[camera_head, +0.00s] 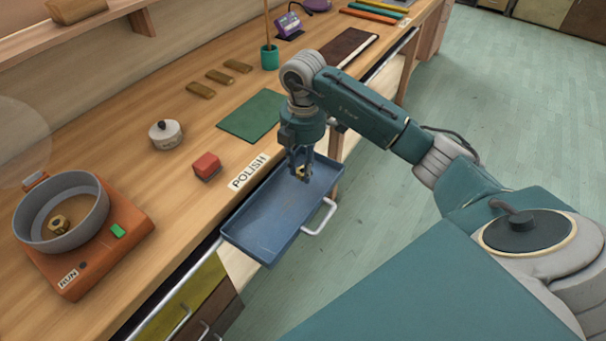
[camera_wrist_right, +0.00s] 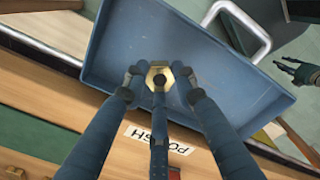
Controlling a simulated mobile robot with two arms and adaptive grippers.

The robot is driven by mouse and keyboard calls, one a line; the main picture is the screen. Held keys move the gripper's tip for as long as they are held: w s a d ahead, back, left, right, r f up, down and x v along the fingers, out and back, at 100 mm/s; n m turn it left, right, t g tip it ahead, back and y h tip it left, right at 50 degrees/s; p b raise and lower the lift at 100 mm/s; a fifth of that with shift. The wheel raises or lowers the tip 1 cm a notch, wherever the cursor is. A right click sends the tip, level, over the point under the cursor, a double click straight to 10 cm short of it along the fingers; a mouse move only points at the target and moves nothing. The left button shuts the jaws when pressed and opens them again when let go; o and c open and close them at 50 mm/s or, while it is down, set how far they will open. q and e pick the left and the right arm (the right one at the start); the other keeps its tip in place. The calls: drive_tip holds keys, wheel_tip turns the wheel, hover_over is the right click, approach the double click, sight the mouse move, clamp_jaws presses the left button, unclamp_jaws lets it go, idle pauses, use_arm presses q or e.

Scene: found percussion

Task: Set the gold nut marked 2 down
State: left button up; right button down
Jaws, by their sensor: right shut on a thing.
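A gold hex nut (camera_head: 302,171) is between the fingertips of my right gripper (camera_head: 300,168), which is shut on it. The nut (camera_wrist_right: 158,76) also shows in the right wrist view, with fingers around it. No mark on it is legible. The nut is over the blue open drawer tray (camera_head: 268,224), near its far end; I cannot tell whether it touches the floor. Another gold nut (camera_head: 58,224) lies in a grey bowl (camera_head: 72,190) on an orange machine. My left gripper (camera_wrist_right: 292,70) shows only at the right of the right wrist view, apart from the tray, fingers spread.
A POLISH label (camera_head: 248,171) is on the bench edge beside the tray. The orange machine (camera_head: 100,262) bears a RUN label. A red block (camera_head: 206,166), a round lidded pot (camera_head: 165,134) and a green mat (camera_head: 250,115) are on the bench. Most of the tray is bare.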

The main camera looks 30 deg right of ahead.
sight(303, 171)
wheel_tip(303, 171, down, 3)
drive_tip(key=shift+f, duration=0.1)
drive_tip(key=shift+f, duration=0.15)
drive_tip(key=c, duration=1.4)
unclamp_jaws()
